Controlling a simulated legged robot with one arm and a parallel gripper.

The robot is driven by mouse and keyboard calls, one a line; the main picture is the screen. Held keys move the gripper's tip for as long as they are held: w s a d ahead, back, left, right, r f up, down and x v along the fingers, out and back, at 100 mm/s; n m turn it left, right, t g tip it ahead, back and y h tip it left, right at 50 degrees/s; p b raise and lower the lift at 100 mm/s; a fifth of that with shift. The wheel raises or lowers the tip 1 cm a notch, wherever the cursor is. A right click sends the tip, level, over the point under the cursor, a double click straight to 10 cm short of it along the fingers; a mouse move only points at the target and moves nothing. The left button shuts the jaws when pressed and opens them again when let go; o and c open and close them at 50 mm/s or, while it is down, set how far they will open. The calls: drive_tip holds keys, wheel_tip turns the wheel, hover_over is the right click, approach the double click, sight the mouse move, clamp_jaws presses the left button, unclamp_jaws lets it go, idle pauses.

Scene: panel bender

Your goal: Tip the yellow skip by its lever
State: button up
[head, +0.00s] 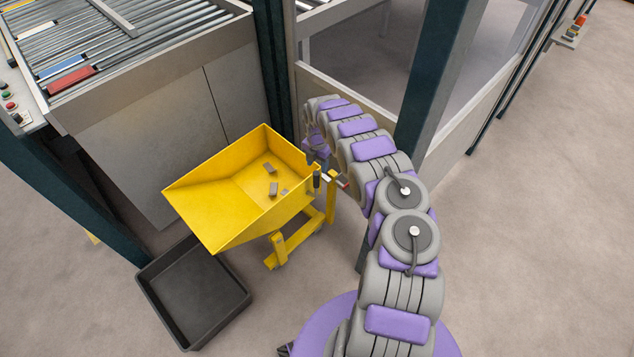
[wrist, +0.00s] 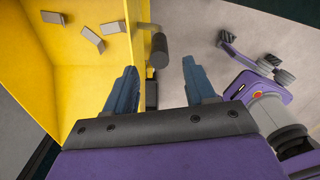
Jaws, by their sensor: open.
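The yellow skip (head: 215,190) stands level on its yellow stand, with a few small grey metal pieces inside. Its open sloped lip points to the lower left. The lever (head: 317,181) is a short upright with a dark grip on the skip's right side. In the wrist view, the lever's dark cylindrical grip (wrist: 158,51) lies just ahead of my gripper (wrist: 160,86), between the lines of its two blue-grey fingers. The fingers are apart and empty. The skip's yellow wall (wrist: 85,75) is left of them. In the head view, my arm largely hides the gripper.
A black open tray (head: 195,287) lies on the floor below the skip's lip. The grey machine with a roller bed (head: 135,40) stands behind on the left. Dark posts (head: 432,75) and a low panel (head: 350,95) stand close behind my arm.

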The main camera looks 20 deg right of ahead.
sight(317, 180)
drive_tip(key=f, duration=0.3)
drive_tip(key=f+b, duration=0.1)
drive_tip(key=f, duration=0.2)
drive_tip(key=f+b, duration=0.1)
drive_tip(key=f, duration=0.2)
drive_tip(key=shift+a+f, duration=0.25)
drive_tip(key=shift+d+f, duration=0.15)
drive_tip(key=shift+f, duration=0.55)
drive_tip(key=shift+c, duration=0.5)
clamp_jaws()
